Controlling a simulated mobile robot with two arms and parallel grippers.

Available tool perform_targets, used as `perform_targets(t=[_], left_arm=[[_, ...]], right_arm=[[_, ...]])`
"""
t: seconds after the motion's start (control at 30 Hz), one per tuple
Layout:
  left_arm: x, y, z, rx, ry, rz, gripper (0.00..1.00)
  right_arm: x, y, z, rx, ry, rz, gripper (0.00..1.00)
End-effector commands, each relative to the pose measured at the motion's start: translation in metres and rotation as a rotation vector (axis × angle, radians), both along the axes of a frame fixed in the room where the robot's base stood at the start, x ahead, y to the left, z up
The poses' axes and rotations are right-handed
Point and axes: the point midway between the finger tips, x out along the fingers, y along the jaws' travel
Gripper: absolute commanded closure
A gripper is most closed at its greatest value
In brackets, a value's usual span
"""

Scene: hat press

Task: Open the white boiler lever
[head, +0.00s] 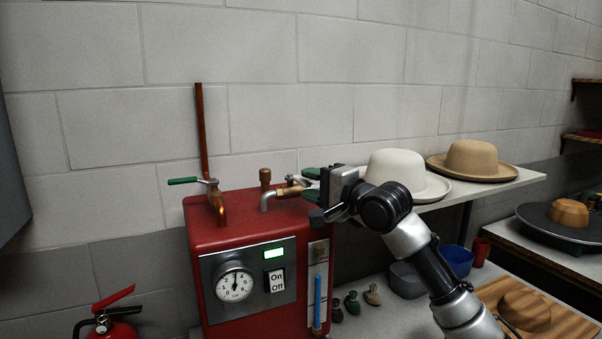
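The red boiler (207,239) stands against the wall at centre left. A brass tap (290,191) on its top right carries a small white lever (300,181), partly hidden by my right gripper. My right gripper (311,184) comes in from the right at the lever's height. Its two green-tipped fingers are apart, one above and one below the lever's right end. I cannot tell whether they touch it. My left gripper is not in view.
A second tap with a green lever (183,181) and a copper pipe (202,130) rise at the boiler's left. A white hat (398,169) and a tan hat (472,159) sit on a shelf behind my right arm. A fire extinguisher (110,329) stands at lower left.

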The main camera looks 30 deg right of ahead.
Motion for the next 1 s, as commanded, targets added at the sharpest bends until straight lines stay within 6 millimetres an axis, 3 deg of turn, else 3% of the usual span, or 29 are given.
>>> perform_targets(t=[0.2,0.33,0.57,0.8,1.0], left_arm=[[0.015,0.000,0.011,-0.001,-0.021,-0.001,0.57],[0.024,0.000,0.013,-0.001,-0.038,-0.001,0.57],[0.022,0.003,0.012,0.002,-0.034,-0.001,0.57],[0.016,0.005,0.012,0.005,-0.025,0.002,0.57],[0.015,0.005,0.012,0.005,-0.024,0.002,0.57]], right_arm=[[0.024,0.008,0.001,0.000,0.001,0.000,0.64],[0.028,0.010,0.000,-0.001,0.001,-0.001,0.64],[0.028,0.010,-0.001,-0.001,0.001,0.000,0.64],[0.028,0.010,-0.001,-0.001,0.001,0.000,1.00],[0.028,0.010,-0.001,-0.002,0.002,0.000,1.00]])
